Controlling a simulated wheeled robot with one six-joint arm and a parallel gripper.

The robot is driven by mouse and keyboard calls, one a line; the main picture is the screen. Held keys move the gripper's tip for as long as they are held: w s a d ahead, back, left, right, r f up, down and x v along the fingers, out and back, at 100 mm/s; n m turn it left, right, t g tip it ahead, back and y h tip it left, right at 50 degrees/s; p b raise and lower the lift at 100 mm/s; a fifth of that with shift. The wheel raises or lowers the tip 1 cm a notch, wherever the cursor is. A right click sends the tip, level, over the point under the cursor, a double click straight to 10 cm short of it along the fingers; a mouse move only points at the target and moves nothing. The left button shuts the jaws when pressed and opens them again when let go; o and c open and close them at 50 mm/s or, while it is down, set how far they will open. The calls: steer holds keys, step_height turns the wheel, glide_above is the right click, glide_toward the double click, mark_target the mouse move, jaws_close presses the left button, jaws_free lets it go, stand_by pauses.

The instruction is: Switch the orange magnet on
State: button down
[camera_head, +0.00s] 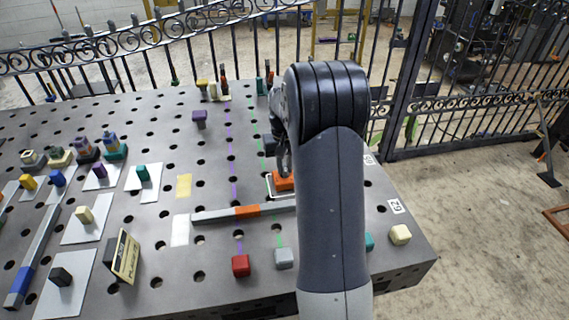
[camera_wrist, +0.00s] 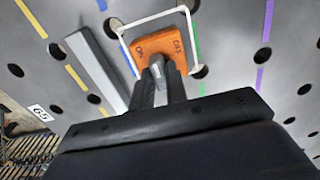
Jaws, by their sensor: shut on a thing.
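The orange magnet (camera_wrist: 150,45) lies on the dark perforated table inside a white square outline. It bears the words ON at its left and OFF at its right in the wrist view. My gripper (camera_wrist: 160,76) is shut on the small grey knob (camera_wrist: 157,66) on top of the magnet. In the head view the orange magnet (camera_head: 283,182) shows only in part, beside my arm, which hides its right side. Which way the knob points is hard to tell.
A grey bar with an orange band (camera_head: 247,211) lies just in front of the magnet. A red block (camera_head: 241,265) and a grey block (camera_head: 283,258) stand near the front edge. Several small coloured pieces stand at the left. An iron fence runs behind the table.

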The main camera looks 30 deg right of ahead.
mark_target(285, 167)
steer(key=shift+n, duration=0.3)
steer(key=c, duration=1.4)
jaws_free()
step_height(285, 167, up, 11)
steer(key=shift+f, duration=0.25)
step_height(285, 167, down, 11)
steer(key=shift+r, duration=0.15)
steer(key=shift+m, duration=1.1)
steer(key=shift+r, duration=0.1)
